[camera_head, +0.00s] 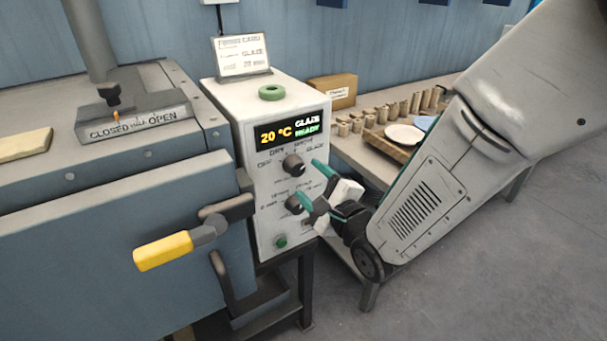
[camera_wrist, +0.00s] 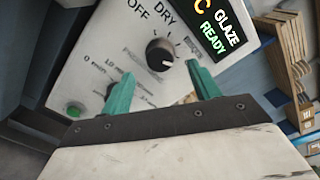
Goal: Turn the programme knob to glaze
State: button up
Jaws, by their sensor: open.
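The programme knob (camera_head: 293,165) is a dark round knob on the white control box (camera_head: 264,190), below the display. Labels OFF and DRY show around it; others are small or partly hidden. In the wrist view the knob (camera_wrist: 160,54) has a white mark at its lower right, towards the right fingertip. The display (camera_head: 291,132) reads 20 °C, GLAZE, READY. My gripper (camera_head: 311,182) is open, its green fingers just in front of the panel. In the wrist view its fingertips (camera_wrist: 160,74) are apart and empty, with the knob just beyond the gap between them.
A second knob (camera_head: 295,204) sits lower on the panel, close to my lower finger. A green button (camera_head: 281,242) is below. A yellow-handled lever (camera_head: 163,250) juts out at left. A shelf with a plate (camera_head: 404,134) and wooden pieces is at right.

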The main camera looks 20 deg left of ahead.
jog(key=shift+v, duration=1.65)
notch_tip(320, 180, down, 9)
jog(key=d+n+g+h, duration=0.2)
jog(key=n+g+h, duration=0.1)
jog(key=n+h, duration=0.25)
jog(key=s+d+n+g+h, duration=0.3)
jog(key=d+n+h, duration=0.15)
jog(key=d, duration=0.45)
jog(key=s+d+r+n+g+h, duration=0.1)
jog(key=s+d+r, duration=0.5)
jog(key=d, duration=0.3)
jog(key=s+d+r+n+g+h, duration=0.1)
jog(key=s+d+r, duration=0.5)
jog(key=d, duration=0.3)
jog(key=s+d+r+n+g+h, duration=0.1)
jog(key=s+d+r+n+g, duration=0.1)
jog(key=s+d+r, duration=0.4)
jog(key=d, duration=0.3)
jog(key=shift+d+r+h, duration=0.25)
jog(key=shift+d+h, duration=0.15)
